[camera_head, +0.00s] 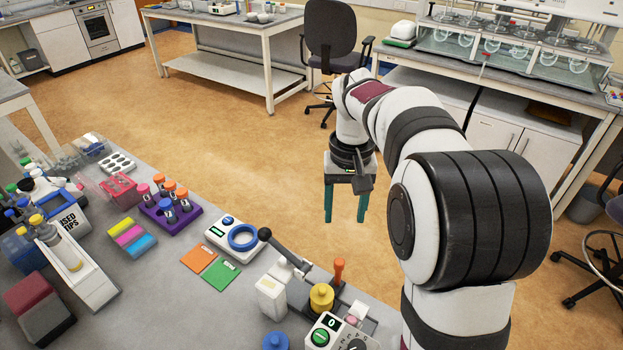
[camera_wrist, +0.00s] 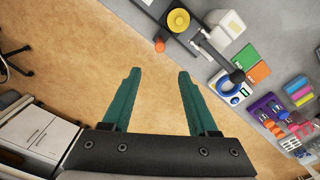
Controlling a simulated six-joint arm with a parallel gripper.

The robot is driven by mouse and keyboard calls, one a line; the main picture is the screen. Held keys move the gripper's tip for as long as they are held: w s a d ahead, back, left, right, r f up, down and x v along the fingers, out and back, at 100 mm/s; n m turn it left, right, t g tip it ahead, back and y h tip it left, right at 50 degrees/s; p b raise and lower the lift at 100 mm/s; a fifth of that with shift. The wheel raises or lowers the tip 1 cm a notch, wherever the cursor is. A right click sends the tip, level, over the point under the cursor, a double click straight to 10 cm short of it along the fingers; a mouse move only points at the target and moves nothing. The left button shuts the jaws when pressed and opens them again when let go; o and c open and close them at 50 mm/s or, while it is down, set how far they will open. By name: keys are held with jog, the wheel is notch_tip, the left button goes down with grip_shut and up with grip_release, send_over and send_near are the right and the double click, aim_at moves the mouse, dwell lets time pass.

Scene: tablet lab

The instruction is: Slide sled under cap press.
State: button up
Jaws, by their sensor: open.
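The cap press, a white post (camera_head: 271,296) with a lever ending in a black knob (camera_head: 265,234), stands near the bench's front right. It also shows in the wrist view (camera_wrist: 228,27). A round yellow piece (camera_head: 321,296) sits beside it over a dark rail or plate. An upright orange handle (camera_head: 339,268), apparently the sled's, rises just behind it; it shows in the wrist view as an orange knob (camera_wrist: 159,46). The sled's body is hard to make out. My gripper (camera_head: 345,217) is open and empty, pointing down beyond the bench edge, apart from the sled, its green fingers spread (camera_wrist: 158,76).
A white control box with a green button (camera_head: 325,332) stands close in front of the yellow piece. Left lie orange and green cards (camera_head: 221,274), a white device with a blue ring (camera_head: 242,237) and a purple tube rack (camera_head: 172,214). Open floor lies under my gripper.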

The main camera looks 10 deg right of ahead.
aim_at(339, 261)
notch_tip(339, 261, down, 16)
jog(key=shift+r, duration=0.2)
grip_shut()
jog(key=shift+w, duration=0.1)
dwell(1.3)
